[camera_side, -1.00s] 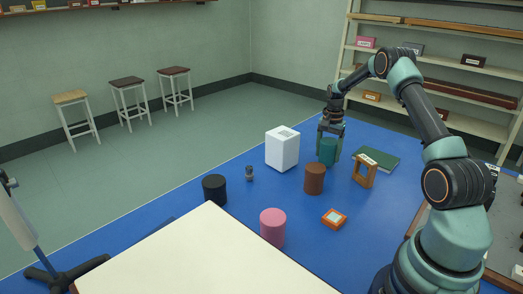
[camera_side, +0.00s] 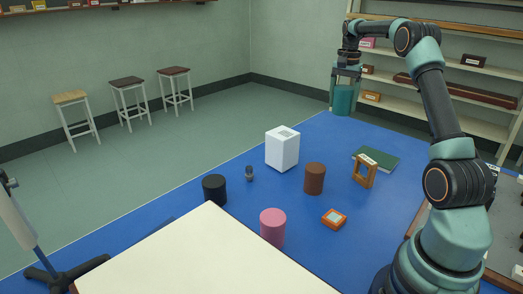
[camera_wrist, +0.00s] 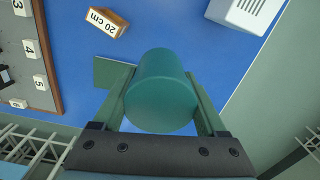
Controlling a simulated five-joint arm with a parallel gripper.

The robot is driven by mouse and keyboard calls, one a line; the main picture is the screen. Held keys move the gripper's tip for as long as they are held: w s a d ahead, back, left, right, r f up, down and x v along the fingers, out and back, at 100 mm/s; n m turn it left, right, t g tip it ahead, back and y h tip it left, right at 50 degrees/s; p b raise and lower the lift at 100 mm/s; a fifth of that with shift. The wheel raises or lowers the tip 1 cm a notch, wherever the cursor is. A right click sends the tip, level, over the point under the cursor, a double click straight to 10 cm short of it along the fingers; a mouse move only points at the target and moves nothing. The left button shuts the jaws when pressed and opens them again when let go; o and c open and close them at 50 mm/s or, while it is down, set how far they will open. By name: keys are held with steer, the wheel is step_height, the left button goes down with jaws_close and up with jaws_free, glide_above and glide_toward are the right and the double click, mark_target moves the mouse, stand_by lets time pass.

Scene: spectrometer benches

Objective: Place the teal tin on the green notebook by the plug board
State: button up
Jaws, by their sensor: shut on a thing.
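The teal tin (camera_side: 343,99) is a plain cylinder, held upright in the air above the far part of the blue table. My gripper (camera_side: 345,82) is shut on it, with one finger on each side; the tin also shows between the fingers in the wrist view (camera_wrist: 160,90). The green notebook (camera_side: 376,159) lies flat on the table, below and right of the tin in the side view, with a white label near it. In the wrist view a corner of the notebook (camera_wrist: 108,72) shows beside the left finger; the tin and finger hide the rest.
A wooden frame block (camera_side: 364,171) stands just in front of the notebook. A white box (camera_side: 282,149), a brown cylinder (camera_side: 314,178), a black cylinder (camera_side: 214,188), a pink cylinder (camera_side: 272,227) and an orange box (camera_side: 334,218) stand nearer. A numbered board (camera_wrist: 40,60) shows left in the wrist view.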

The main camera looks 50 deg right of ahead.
steer(key=r+n, duration=0.1)
steer(key=r, duration=0.1)
glide_above(381, 163)
step_height(381, 163, down, 20)
steer(key=shift+f, duration=0.1)
steer(key=shift+f, duration=0.15)
steer(key=o, duration=1.4)
